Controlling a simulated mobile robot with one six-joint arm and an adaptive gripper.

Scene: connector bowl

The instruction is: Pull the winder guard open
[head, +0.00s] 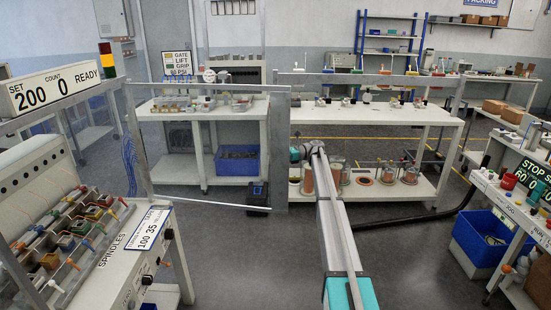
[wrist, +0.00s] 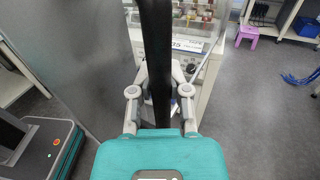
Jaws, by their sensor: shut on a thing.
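The winder guard (head: 215,112) is a large clear panel in a thin grey metal frame, standing upright at centre left in the head view. Its right edge is close to my gripper (head: 305,151), at the end of my outstretched arm. In the wrist view a clear, hazy panel (wrist: 75,60) fills the upper left. A thick black upright bar (wrist: 156,55), seemingly the guard's handle, runs down between the fingers of my gripper (wrist: 158,98). The fingers are shut on this bar; the contact itself is partly hidden behind it.
The winder bench (head: 70,235) with its coloured spindles stands at left. Benches with copper spools (head: 410,172) stand behind my gripper. A blue bin (head: 485,240) and another bench are at right.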

